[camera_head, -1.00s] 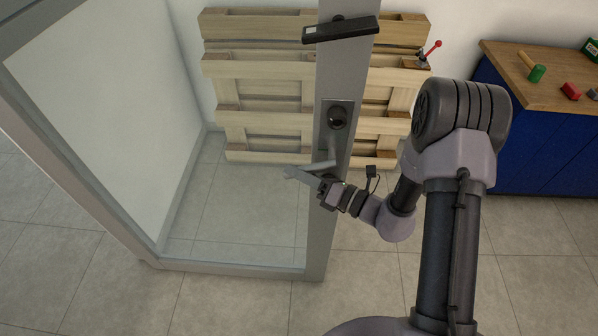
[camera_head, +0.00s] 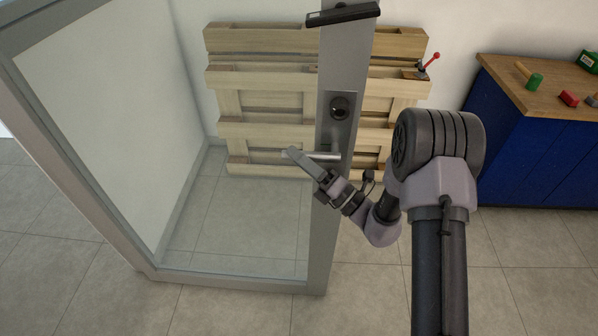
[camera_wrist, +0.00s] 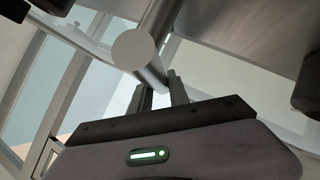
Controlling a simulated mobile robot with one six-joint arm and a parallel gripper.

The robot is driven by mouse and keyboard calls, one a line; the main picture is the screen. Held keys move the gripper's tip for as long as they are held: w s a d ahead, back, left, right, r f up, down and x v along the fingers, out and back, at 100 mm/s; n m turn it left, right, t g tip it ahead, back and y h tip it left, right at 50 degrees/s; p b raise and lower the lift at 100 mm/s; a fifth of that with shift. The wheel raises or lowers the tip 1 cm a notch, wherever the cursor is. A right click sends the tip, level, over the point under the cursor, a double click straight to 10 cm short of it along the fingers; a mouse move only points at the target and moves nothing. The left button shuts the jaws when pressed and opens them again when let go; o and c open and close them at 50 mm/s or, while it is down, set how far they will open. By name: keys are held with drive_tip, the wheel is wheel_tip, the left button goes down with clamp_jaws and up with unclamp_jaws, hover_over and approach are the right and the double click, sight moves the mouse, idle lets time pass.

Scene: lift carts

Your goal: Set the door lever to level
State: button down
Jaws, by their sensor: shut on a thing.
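The grey metal door lever (camera_head: 325,155) sits below the round lock on the glass door's grey frame. In the head view it points left and looks about level. My gripper (camera_head: 298,157) reaches up to it from the lower right, its fingers at the lever's free end. In the wrist view, the lever's round end (camera_wrist: 134,49) is close in front, and its rod runs down to between my two fingers (camera_wrist: 162,88). My gripper is shut on the lever. The exact contact is partly hidden by the fingers and rod.
The door frame post (camera_head: 318,235) stands beside my wrist, with a dark bar handle (camera_head: 343,14) near its top. A wooden pallet (camera_head: 262,105) leans on the wall behind. A blue workbench (camera_head: 535,150) with tools stands at right. The tiled floor between is clear.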

drive_tip(key=shift+w+r+t, duration=0.2)
drive_tip(key=shift+t, duration=0.1)
drive_tip(key=c, duration=1.3)
unclamp_jaws()
drive_tip(key=shift+w+f, duration=0.1)
drive_tip(key=shift+o, duration=0.2)
drive_tip(key=p+v, duration=0.1)
drive_tip(key=v, duration=1.6)
drive_tip(key=shift+d, duration=0.3)
